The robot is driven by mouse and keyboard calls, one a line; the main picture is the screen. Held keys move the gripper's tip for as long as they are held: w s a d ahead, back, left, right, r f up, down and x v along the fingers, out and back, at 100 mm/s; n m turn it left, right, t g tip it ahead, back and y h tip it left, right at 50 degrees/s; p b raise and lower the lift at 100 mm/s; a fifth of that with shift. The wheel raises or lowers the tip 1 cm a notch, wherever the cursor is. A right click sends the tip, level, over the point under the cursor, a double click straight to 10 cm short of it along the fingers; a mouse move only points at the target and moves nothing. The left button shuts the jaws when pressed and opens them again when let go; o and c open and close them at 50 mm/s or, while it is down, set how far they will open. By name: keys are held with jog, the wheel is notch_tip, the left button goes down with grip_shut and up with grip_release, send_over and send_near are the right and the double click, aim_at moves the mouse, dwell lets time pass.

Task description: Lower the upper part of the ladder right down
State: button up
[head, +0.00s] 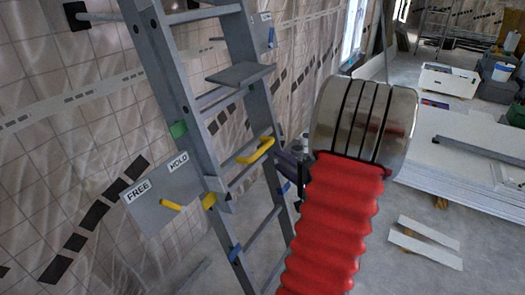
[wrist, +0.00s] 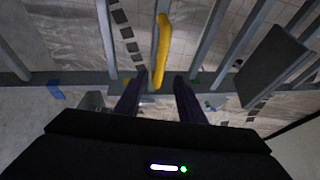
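The grey ladder (head: 180,85) leans along the tiled wall. A yellow handle (head: 256,150) sits on a rung of its upper part; it also shows in the wrist view (wrist: 161,45). A grey plate (head: 165,188) on the ladder's left side carries the labels FREE and HOLD. A short yellow lever (head: 170,205) sticks out of it below the labels. My gripper (wrist: 160,77) is open, its two purple fingers apart, with the near end of the yellow handle showing between their tips. Whether they touch it cannot be told. In the head view my arm hides much of the gripper.
A grey shelf (head: 241,75) juts from the ladder above the handle and shows at the right in the wrist view (wrist: 268,62). Pale boards (head: 460,150) lie on the right, with a white crate (head: 448,79) behind. Loose strips (head: 425,243) lie on the floor.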

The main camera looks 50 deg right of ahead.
aim_at(263, 150)
jog(key=x, duration=1)
jog(key=shift+w+d, duration=0.15)
jog(key=shift+w, duration=0.15)
jog(key=shift+c, duration=0.6)
jog(key=shift+f, duration=0.1)
grip_shut()
